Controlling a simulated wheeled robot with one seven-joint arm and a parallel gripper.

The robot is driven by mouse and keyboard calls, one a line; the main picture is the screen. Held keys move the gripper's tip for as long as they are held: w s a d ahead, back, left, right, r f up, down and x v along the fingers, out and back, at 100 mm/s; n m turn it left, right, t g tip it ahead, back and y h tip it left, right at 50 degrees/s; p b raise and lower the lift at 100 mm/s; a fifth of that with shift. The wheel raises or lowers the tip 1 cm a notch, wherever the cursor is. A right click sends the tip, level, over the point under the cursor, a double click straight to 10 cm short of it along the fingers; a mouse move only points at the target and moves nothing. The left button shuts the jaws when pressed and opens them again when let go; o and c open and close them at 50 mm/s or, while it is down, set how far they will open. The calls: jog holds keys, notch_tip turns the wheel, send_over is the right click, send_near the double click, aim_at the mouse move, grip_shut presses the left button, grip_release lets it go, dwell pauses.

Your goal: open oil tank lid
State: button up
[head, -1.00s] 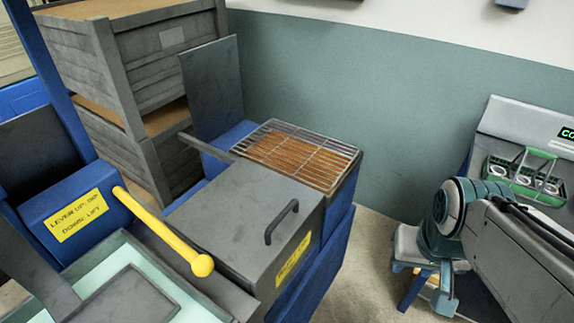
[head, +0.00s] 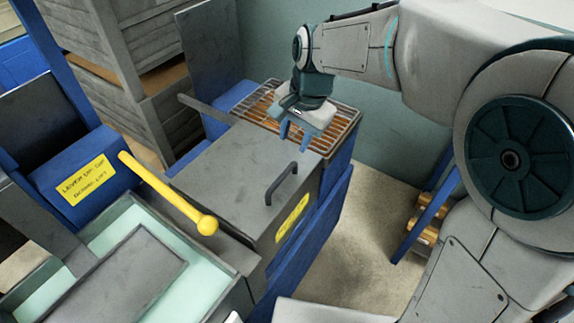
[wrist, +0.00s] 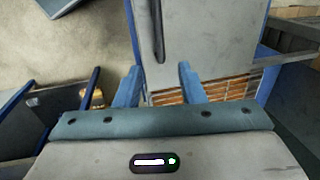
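The oil tank lid (head: 225,175) is a flat grey plate, lying closed on a blue tank, with a dark bar handle (head: 281,183) near its right edge. In the wrist view the lid (wrist: 208,40) and its handle (wrist: 158,28) lie ahead of the fingers. My gripper (head: 294,138) is above the lid's far right edge, by the wire grate, beyond the handle and apart from it. Its two blue fingers (wrist: 158,80) are spread with nothing between them, so it is open. A yellow label (head: 292,218) is on the tank's front.
A wire grate (head: 258,103) lies behind the lid. A yellow lever (head: 168,193) with a ball end sticks out at the left, above an open pale-green bath (head: 215,262). Wooden crates (head: 100,85) stand behind. Bare floor (head: 350,240) lies right of the tank.

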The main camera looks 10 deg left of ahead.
aim_at(285, 173)
jog(key=f, duration=0.4)
jog(key=a+f, duration=0.1)
jog(key=f, duration=0.3)
jog(key=w+a+f, duration=0.1)
jog(key=f, duration=0.3)
jog(key=shift+a+f, duration=0.1)
jog(key=shift+f, duration=0.05)
grip_shut()
